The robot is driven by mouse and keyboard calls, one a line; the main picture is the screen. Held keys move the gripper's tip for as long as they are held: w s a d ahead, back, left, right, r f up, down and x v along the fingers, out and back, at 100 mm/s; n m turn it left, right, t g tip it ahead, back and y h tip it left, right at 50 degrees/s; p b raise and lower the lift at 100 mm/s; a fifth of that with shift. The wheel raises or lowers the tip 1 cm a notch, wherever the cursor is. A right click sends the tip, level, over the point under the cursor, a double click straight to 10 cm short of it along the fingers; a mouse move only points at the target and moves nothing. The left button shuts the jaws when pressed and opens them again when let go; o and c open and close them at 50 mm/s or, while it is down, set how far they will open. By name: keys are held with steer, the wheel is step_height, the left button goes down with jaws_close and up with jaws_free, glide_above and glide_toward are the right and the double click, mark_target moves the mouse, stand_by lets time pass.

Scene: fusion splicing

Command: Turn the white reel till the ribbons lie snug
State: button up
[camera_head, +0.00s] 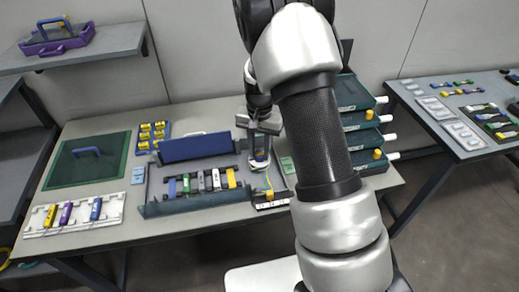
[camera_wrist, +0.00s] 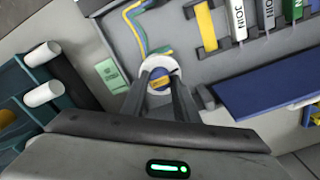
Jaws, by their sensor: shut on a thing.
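The white reel (camera_wrist: 149,68) has a blue centre with an orange bar and shows between my fingers in the wrist view. My gripper (camera_wrist: 165,84) is shut on it, one finger on each side. In the head view my gripper (camera_head: 260,163) points down at the right end of the tray, and the reel is mostly hidden there. Yellow and blue-green ribbons (camera_wrist: 136,24) run from the reel in a curve. They show as a thin yellow line in the head view (camera_head: 268,182). I cannot tell how tightly they lie.
The grey tray (camera_head: 185,208) holds several coloured modules (camera_head: 212,182) left of my gripper, with a blue panel (camera_head: 197,146) behind. A green label card (camera_wrist: 111,76) lies beside the reel. Stacked teal drawers (camera_head: 357,117) with white handles stand close on the right.

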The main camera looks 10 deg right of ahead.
stand_by(0.4)
steer(key=o, duration=1.1)
steer(key=shift+c, duration=0.2)
step_height(320, 180, up, 18)
steer(key=p, duration=0.1)
steer(key=shift+f+p, duration=0.25)
steer(key=shift+p, duration=0.1)
steer(key=shift+r, duration=0.1)
step_height(320, 180, up, 8)
steer(key=t+p, duration=0.1)
steer(key=p, duration=0.1)
glide_above(260, 154)
steer(key=s, duration=0.4)
steer(key=s+r+n+t+p, duration=0.3)
steer(key=s+r+n+p, duration=0.1)
steer(key=s+r, duration=0.8)
steer(key=s+n+t+p, duration=0.1)
steer(key=s+n+p, duration=0.1)
steer(key=s, duration=0.7)
steer(key=shift+r+t+p, duration=0.3)
